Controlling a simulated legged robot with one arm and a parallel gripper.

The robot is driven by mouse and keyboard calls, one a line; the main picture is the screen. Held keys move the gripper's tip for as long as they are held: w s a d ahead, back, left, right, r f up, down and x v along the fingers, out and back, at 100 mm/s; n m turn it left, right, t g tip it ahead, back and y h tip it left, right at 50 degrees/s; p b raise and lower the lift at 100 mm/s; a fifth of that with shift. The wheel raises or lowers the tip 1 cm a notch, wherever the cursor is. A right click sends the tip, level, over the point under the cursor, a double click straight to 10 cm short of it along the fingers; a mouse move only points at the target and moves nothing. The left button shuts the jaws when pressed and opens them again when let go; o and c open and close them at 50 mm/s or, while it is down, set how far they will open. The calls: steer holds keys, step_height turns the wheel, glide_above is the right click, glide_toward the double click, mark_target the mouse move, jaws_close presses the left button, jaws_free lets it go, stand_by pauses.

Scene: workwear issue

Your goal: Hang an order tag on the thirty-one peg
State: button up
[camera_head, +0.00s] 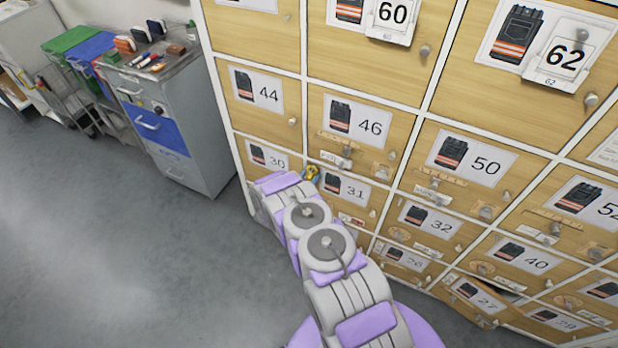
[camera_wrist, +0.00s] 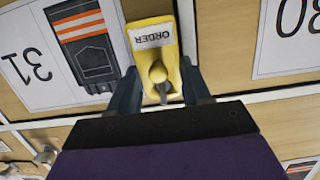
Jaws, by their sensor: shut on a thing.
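A yellow order tag (camera_wrist: 145,15) with a white "ORDER" label is between the two fingers of my gripper (camera_wrist: 160,90) in the wrist view, which shows the signs upside down. A rounded yellowish knob and a short grey shaft show at its near end; I cannot tell whether they belong to the tag. The tag also shows in the head view (camera_head: 311,173), by the upper left corner of the thirty-one door (camera_head: 365,202). Its sign (camera_wrist: 32,68) is left of the tag in the wrist view. I cannot make out the thirty-one peg for certain.
The thirty door (camera_head: 254,146) adjoins on the left. Knobs and small tags stick out from neighbouring doors, and the twenty-seven door (camera_head: 470,302) seems ajar. A grey cabinet (camera_head: 205,150) with tools on top stands left. The floor (camera_head: 130,250) in front is clear.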

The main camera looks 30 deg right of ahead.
steer(key=o, duration=1.1)
steer(key=shift+a, duration=0.1)
steer(key=p+v, duration=0.4)
steer(key=v, duration=1.3)
steer(key=shift+s+a+f, duration=0.1)
steer(key=shift+a, duration=0.05)
